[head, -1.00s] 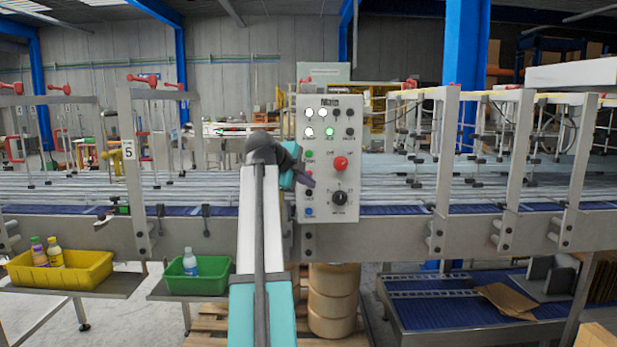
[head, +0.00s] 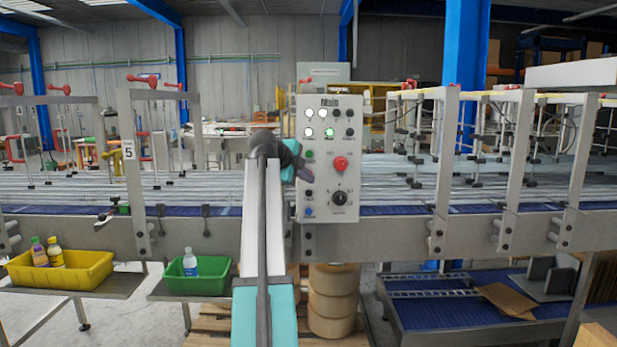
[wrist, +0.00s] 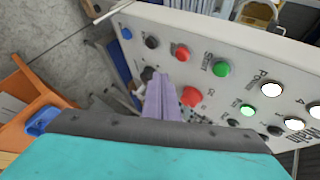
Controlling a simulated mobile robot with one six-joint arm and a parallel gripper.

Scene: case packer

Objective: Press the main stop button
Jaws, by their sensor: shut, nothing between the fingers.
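The grey control panel marked "Main" (head: 327,210) stands in front of the conveyor. Its large red button (head: 341,164) is right of the middle; it also shows in the wrist view, partly behind my fingers (wrist: 193,97). My gripper (head: 308,179) is shut and empty, in front of the panel's left side and to the left of the large red button in the head view. The purple fingers (wrist: 159,82) point toward the panel in the wrist view. I cannot tell whether they touch it.
A smaller red button (wrist: 181,54), a green button (wrist: 221,69) and a black knob (head: 339,198) share the panel. White and green lamps are lit. A green bin (head: 199,285) and a yellow bin (head: 85,284) with bottles stand at lower left.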

